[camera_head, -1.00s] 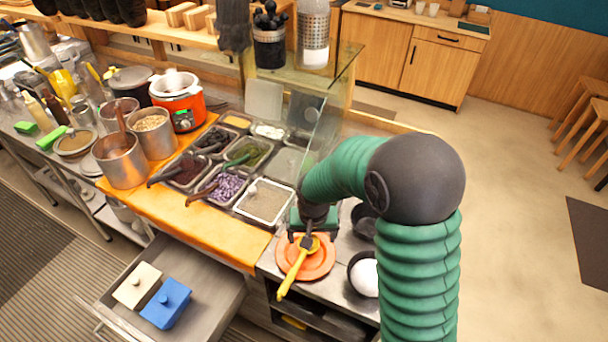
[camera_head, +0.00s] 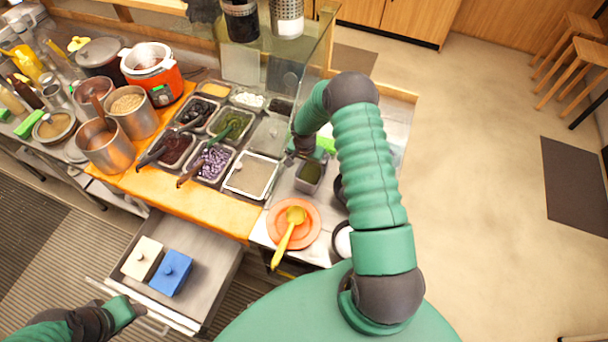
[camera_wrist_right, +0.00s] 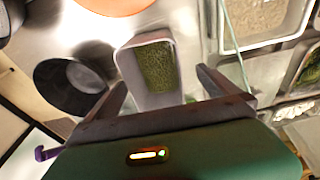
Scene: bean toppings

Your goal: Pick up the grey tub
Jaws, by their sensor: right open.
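The grey tub (camera_head: 310,174), a small rectangular container with dark green stuff inside, stands on the steel counter right of the topping pans. In the right wrist view the grey tub (camera_wrist_right: 168,98) is between my gripper's fingers. My right gripper (camera_head: 303,152) is at the far end of the tub in the head view, partly hidden by its own arm. In the right wrist view my right gripper (camera_wrist_right: 162,82) is open, a finger on each side of the tub, with no clear contact. My left gripper (camera_head: 125,312) is by the drawer handle; its jaw state is unclear.
An orange plate (camera_head: 307,232) with a yellow ladle (camera_head: 287,240) lies nearer me. Dark bowls, one (camera_wrist_right: 70,86) beside the tub, stand on the right. Topping pans (camera_head: 250,175) adjoin on the left. A glass guard (camera_head: 316,75) rises behind. An open drawer (camera_head: 205,255) holds two lidded boxes.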

